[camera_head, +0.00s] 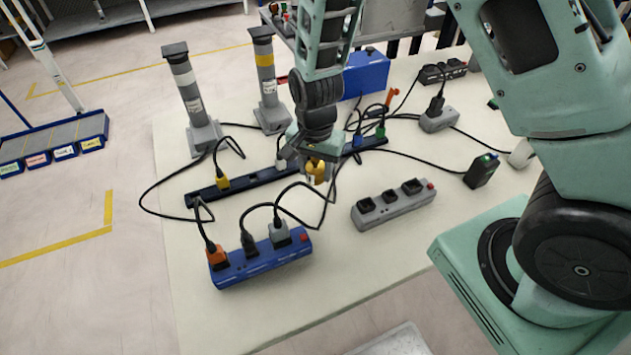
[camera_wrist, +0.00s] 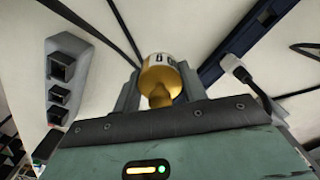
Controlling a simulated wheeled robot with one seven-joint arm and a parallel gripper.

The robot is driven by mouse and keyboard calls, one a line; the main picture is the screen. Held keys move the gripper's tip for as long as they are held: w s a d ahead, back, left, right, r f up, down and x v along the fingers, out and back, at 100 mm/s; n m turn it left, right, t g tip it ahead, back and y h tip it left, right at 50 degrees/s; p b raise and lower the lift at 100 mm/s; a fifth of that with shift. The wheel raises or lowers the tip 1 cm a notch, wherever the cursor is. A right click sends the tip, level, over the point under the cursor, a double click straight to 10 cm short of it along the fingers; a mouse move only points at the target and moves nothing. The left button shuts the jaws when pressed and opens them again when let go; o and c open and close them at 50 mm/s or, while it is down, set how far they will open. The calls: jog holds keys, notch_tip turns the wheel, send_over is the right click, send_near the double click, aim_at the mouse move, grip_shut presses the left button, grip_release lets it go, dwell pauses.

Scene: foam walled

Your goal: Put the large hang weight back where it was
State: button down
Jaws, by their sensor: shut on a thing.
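The hang weight is a brass-gold cylinder (camera_head: 318,168) with a pale marked band, held in my gripper (camera_head: 314,172) over the middle of the table. In the wrist view the weight (camera_wrist: 161,76) sits between the two grey fingers, its narrower neck toward the palm. My gripper (camera_wrist: 160,88) is shut on it. The weight is in front of the long dark blue power strip (camera_head: 256,179) in the head view. How high it is above the table is hard to tell. Its lower part is partly hidden by the fingers in the head view.
A blue power strip (camera_head: 268,266) with several plugs lies front left; a grey power strip (camera_head: 392,207) lies right. Loose black cables run near the gripper. Two grey posts (camera_head: 190,100) (camera_head: 267,85) and a blue box (camera_head: 367,74) stand behind. The table's front middle (camera_head: 320,290) is clear.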

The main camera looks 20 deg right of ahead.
aim_at(316, 192)
jog(key=shift+f, duration=2.45)
jog(key=shift+f, duration=0.2)
jog(key=c, duration=0.8)
grip_release()
notch_tip(316, 192, up, 12)
jog(key=shift+f, duration=0.1)
jog(key=shift+s+a+r, duration=0.1)
jog(key=shift+r, duration=0.25)
jog(key=s+a+r+n, duration=0.3)
jog(key=s+r+n, duration=0.3)
jog(key=s+n, duration=0.2)
jog(key=s+a+r+n, duration=0.3)
jog(key=s+r+n, duration=0.2)
jog(key=s, duration=0.8)
jog(key=n, duration=0.3)
jog(key=shift+r+n+y, duration=0.3)
jog(key=shift+r+n, duration=0.05)
jog(key=shift+n, duration=0.05)
jog(key=shift+w, duration=0.1)
